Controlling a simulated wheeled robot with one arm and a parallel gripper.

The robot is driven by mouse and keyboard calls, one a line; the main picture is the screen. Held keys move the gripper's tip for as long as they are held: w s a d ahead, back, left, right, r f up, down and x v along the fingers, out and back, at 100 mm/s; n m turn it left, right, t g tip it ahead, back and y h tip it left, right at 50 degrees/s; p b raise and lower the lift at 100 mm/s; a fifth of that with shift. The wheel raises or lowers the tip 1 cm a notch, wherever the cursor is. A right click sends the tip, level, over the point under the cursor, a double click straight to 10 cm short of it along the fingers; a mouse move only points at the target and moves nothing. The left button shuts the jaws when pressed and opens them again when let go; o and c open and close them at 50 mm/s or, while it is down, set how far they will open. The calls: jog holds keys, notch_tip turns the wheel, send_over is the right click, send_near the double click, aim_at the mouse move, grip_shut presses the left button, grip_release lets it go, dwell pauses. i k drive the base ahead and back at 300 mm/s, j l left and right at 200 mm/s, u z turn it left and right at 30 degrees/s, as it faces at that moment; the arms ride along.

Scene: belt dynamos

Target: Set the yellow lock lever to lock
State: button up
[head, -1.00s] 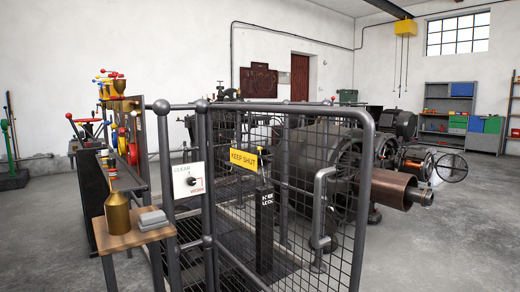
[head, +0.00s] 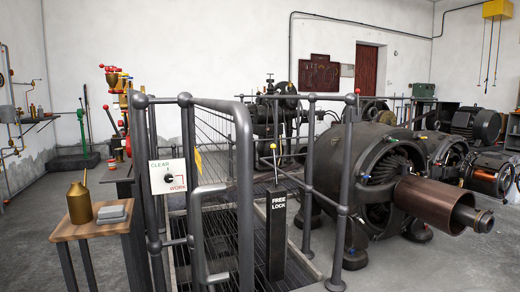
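The yellow lock lever (head: 273,147) is a thin stick with a yellow knob, standing nearly upright on top of a dark post (head: 276,235). White lettering on the post's face reads FREE above LOCK. The slot at the lever's foot is too small to read, so I cannot tell its setting for sure. My gripper is not in view.
A tubular gate (head: 245,190) stands at a steep angle left of the lever post. A railing post (head: 345,200) and the large dynamo (head: 375,170) are to the right. A CLEAR/WORK switch box (head: 168,176) and small table (head: 95,225) are at left.

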aim_at(273, 146)
jog(key=i+l, duration=0.85)
jog(key=l, duration=0.2)
jog(key=i+l+u, duration=0.1)
jog(key=i+l, duration=0.35)
jog(key=i+j, duration=0.15)
jog(key=i, duration=0.35)
jog(key=i+j, duration=0.15)
jog(key=i, duration=0.35)
jog(key=i+j, duration=0.15)
jog(key=i, duration=0.35)
